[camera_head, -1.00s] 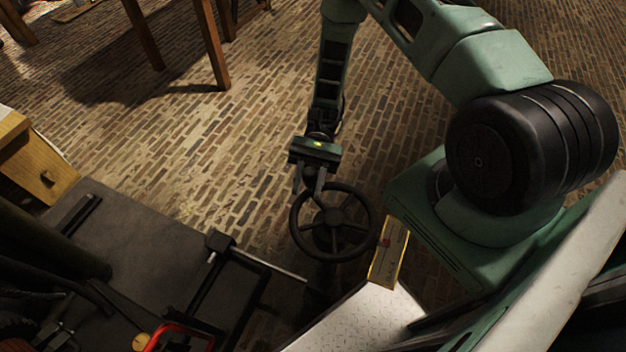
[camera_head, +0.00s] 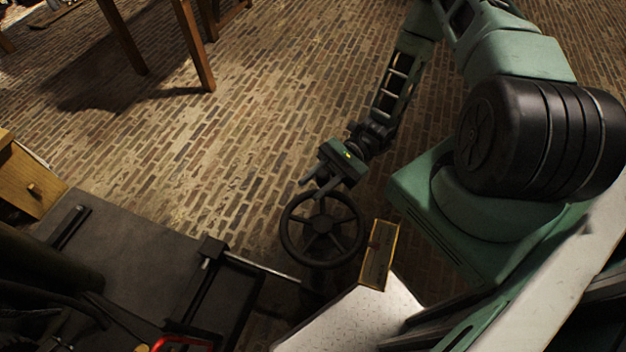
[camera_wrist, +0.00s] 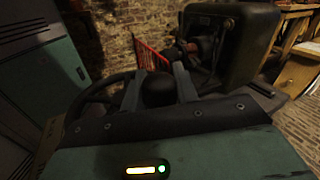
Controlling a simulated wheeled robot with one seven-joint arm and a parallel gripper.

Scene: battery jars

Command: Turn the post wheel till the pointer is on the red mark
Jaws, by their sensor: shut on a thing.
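The black spoked post wheel (camera_head: 322,262) stands near the middle of the head view, and part of its rim (camera_wrist: 97,86) shows at the left in the wrist view. My gripper (camera_head: 322,188) is at the wheel's upper rim and is shut on it. The yellow-edged plate (camera_head: 378,256) just right of the wheel has a small dark red mark (camera_head: 374,245) on it. I cannot make out the pointer. In the wrist view my fingers partly hide the wheel.
A dark grey bench (camera_head: 130,245) with a metal rod (camera_head: 260,267) reaching toward the wheel is at the lower left. A pale tread plate (camera_head: 365,322) lies below the wheel. Open brick floor (camera_head: 200,150) spreads behind it.

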